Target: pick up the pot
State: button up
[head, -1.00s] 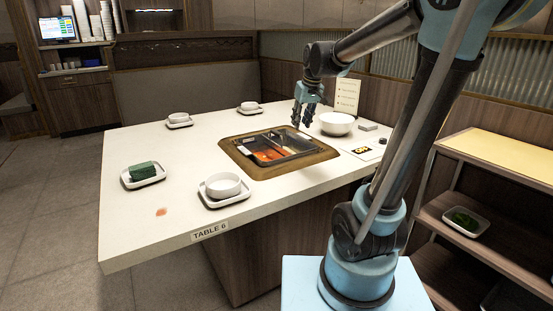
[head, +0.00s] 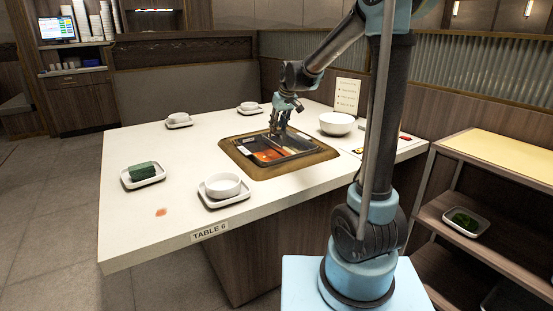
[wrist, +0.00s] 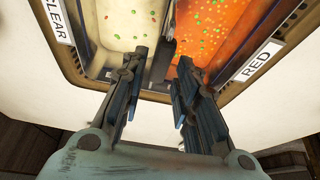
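The pot (head: 292,153) is a rectangular metal vessel set in a brown surround in the table. It holds red broth (head: 269,156) on one side and pale broth on the other. In the wrist view, a divider separates the pale broth (wrist: 118,22) from the red broth (wrist: 218,32), with specks floating in both. My gripper (head: 279,130) is over the pot's far side, pointing down. In the wrist view, the two fingers of my gripper (wrist: 162,62) are apart with nothing held between them, near the pot's edge by the divider. I cannot tell whether they touch it.
A white bowl (head: 336,123) and an upright menu card (head: 347,95) stand right of the pot. A bowl on a saucer (head: 223,187) sits in front, and a green block (head: 142,171) on a dish at left. CLEAR and RED labels flank the pot.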

aim_at(276, 148)
jog(key=shift+x, duration=4.75)
grip_shut()
